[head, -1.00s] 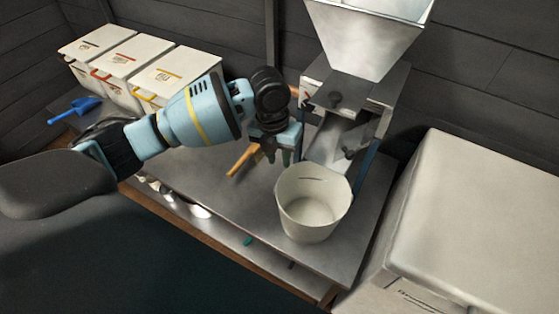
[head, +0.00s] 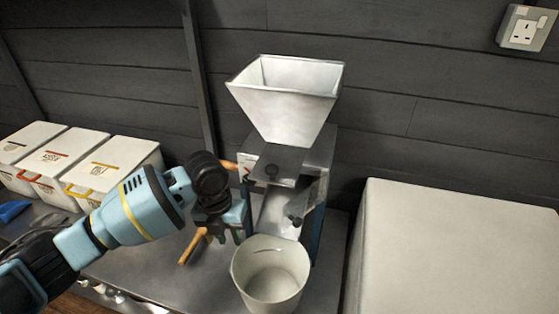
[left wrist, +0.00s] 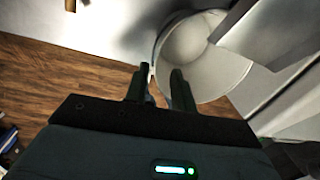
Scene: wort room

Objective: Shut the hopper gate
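The steel hopper (head: 287,105) stands on a mill against the back wall. A sloping chute (head: 285,207) with another dark knob lies below, above a white bucket (head: 270,277). My left gripper (head: 231,236) is left of the chute, beside the bucket, touching neither as far as I can see. My right gripper is out of view.
A wooden handle (head: 190,248) shows just left of my left gripper. White lidded bins (head: 112,165) stand on the left, with a blue scoop (head: 12,211) by them. A large pale box (head: 455,250) is on the right.

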